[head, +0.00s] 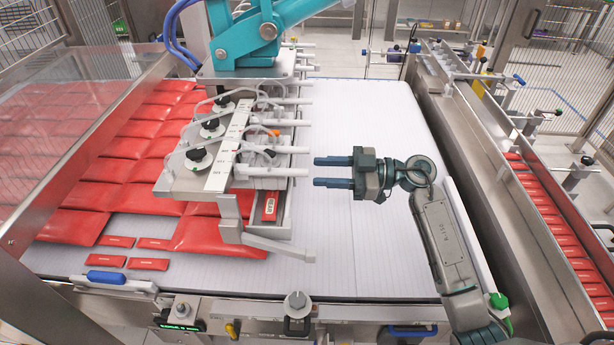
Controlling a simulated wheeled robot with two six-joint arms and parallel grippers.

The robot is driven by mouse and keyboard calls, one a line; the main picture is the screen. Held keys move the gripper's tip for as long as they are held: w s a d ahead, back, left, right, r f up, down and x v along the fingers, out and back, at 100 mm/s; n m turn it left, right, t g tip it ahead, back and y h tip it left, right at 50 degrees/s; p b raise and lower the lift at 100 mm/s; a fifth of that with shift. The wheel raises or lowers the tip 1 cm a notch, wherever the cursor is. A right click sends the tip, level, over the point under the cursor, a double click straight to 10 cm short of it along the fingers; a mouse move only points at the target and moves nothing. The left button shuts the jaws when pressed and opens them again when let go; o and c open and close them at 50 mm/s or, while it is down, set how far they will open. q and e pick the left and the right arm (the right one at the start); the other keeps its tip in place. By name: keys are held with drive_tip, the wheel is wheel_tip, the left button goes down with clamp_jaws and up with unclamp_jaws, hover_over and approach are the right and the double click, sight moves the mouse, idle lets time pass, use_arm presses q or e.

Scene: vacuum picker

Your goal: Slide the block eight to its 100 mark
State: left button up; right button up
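The vacuum picker head (185,183) hangs over the left half of the white belt, carrying several sliding blocks with black knobs. The nearest knob (196,155) sits at the front left of the head. A white scale strip (222,160) with small dark and red marks runs along the head; its numbers are too small to read. I cannot tell which block is number eight or where it stands on its scale. My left gripper is not in view.
Red packs (146,145) cover the belt's left side, with small red bars (148,263) near the front. The white belt (365,235) is clear around my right gripper. A teal arm (262,32) holds the head from above. A metal channel with red bars (548,215) runs along the right.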

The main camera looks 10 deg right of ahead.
drive_tip(key=shift+b+v, duration=0.75)
drive_tip(key=shift+v, duration=1.7)
